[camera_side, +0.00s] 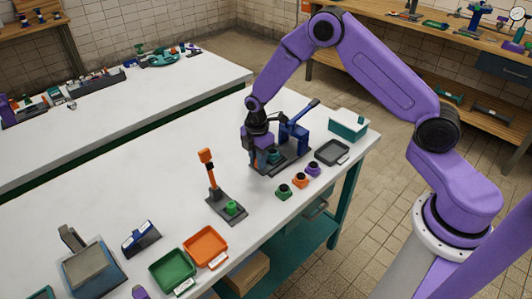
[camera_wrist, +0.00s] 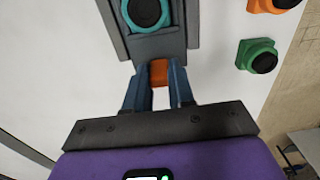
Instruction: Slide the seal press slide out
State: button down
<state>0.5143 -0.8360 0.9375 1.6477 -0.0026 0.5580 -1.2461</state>
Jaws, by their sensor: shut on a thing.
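The seal press (camera_side: 294,134), with a blue frame and a raised lever, stands on a dark base toward the far right of the white table. Its grey slide (camera_wrist: 155,45) points toward my gripper in the wrist view and carries a teal ring-shaped part with a dark centre (camera_wrist: 146,10). An orange tab (camera_wrist: 159,73) sits at the slide's near end. My gripper (camera_wrist: 159,80) is shut on this tab, one finger on each side. In the side view my gripper (camera_side: 256,155) is low at the press's left side, where the tab is hidden.
Green (camera_side: 283,191), orange (camera_side: 300,181) and purple (camera_side: 313,170) parts stand in front of the press. A dark tray (camera_side: 332,152) and a teal box (camera_side: 349,124) are right of it. An orange-handled fixture (camera_side: 208,172) stands nearer.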

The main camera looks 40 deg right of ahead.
jog(key=shift+a, duration=0.35)
jog(key=c, duration=1)
grip_release()
jog(key=shift+o, duration=0.2)
jog(key=shift+d, duration=0.1)
jog(key=shift+r, duration=0.25)
notch_tip(320, 180, up, 17)
